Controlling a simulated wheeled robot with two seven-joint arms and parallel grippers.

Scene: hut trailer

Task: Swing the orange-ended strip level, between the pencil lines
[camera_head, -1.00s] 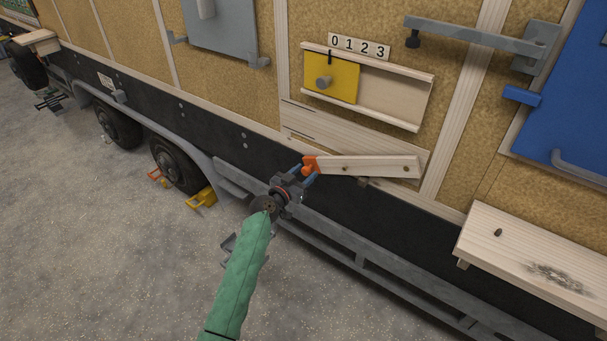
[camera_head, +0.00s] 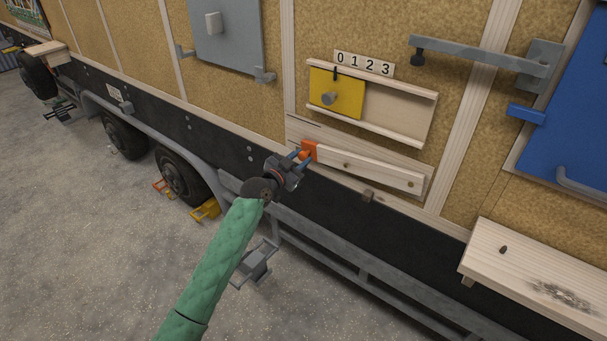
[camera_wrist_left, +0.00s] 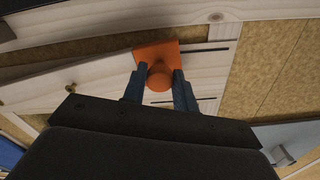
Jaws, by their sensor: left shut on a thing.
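A pale wooden strip (camera_head: 375,170) with an orange end block (camera_head: 309,150) lies across a pale board (camera_head: 335,139) on the trailer wall. Its orange end is at the left, and two screw heads show along it. My left gripper (camera_head: 302,155) is shut on the orange end's knob, seen between the blue fingers in the left wrist view (camera_wrist_left: 160,78). The strip runs nearly along the board's length. A pencil line (camera_head: 303,125) shows on the board above the orange end. The left wrist view shows dark lines on either side of the orange end's height. My right gripper is out of view.
Above the board is a yellow sliding panel (camera_head: 336,94) in wooden rails, under a 0–3 number plate (camera_head: 364,64). A grey metal arm (camera_head: 480,56) and a wooden shelf (camera_head: 540,275) are at the right.

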